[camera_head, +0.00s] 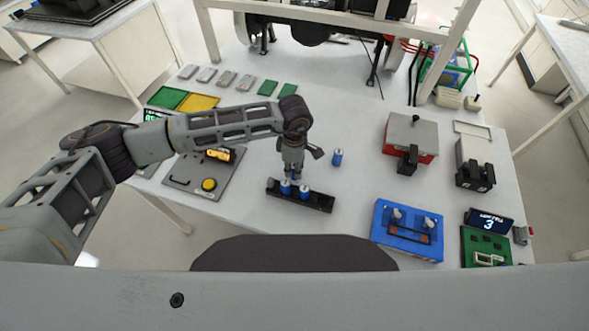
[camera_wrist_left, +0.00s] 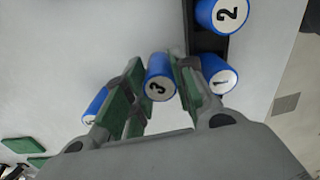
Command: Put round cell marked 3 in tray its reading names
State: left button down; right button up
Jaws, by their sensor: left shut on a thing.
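The round blue cell marked 3 (camera_wrist_left: 158,82) is between the fingers of my left gripper (camera_wrist_left: 155,100), which is shut on it, beside the black rack. In the head view my left gripper (camera_head: 293,170) points down just behind the black rack (camera_head: 320,203); the held cell is mostly hidden there. Cells marked 1 (camera_wrist_left: 222,82) and 2 (camera_wrist_left: 229,14) stand in the rack. Another blue cell (camera_head: 337,157) stands alone on the table. A green tray (camera_head: 167,97) and a yellow tray (camera_head: 199,103) lie at the left back. My right gripper is not seen.
A grey panel (camera_head: 190,172) with a lit yellow display and a yellow button is left of the rack. A dark screen with green text (camera_head: 150,115) is partly hidden by my arm. A blue fixture (camera_head: 381,222) and a red-grey box (camera_head: 412,132) stand right.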

pick_arm(q)
notch_tip(320, 180, up, 8)
jog(key=shift+f+b, duration=0.1)
jog(key=shift+b, duration=0.7)
jog(key=shift+r, duration=0.4)
